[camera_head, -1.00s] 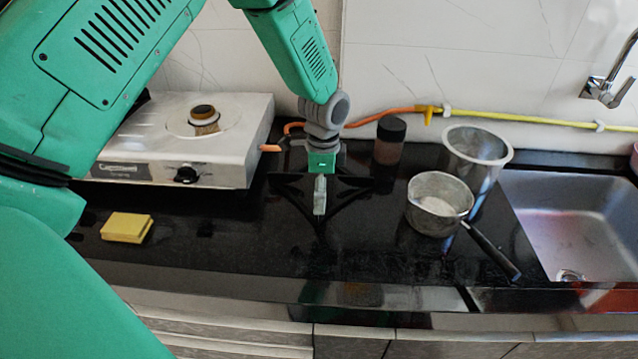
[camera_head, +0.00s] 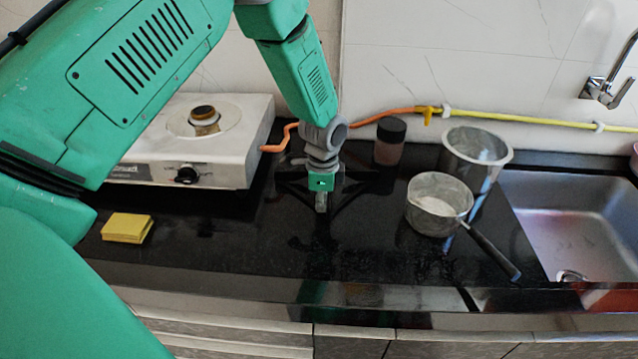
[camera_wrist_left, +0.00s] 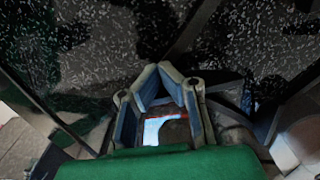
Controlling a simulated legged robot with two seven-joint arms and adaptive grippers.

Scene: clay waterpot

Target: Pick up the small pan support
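The small pan support (camera_head: 350,194) is a black frame with spreading arms, low over the dark counter and hard to make out against it. Its dark arms also show in the left wrist view (camera_wrist_left: 193,30). My left gripper (camera_head: 321,207) points down over the middle of the support, fingers seen edge-on. In the left wrist view its fingertips (camera_wrist_left: 158,68) come together where a dark arm of the support runs in, and look shut on it. The exact contact is dark and hard to see. My right gripper is not in view.
A gas stove (camera_head: 190,150) stands at the left, with a yellow sponge (camera_head: 127,228) in front. A dark-lidded jar (camera_head: 390,141) stands behind the support. A saucepan (camera_head: 438,204) and a metal pot (camera_head: 474,158) stand to the right, before the sink (camera_head: 575,220). The front counter is clear.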

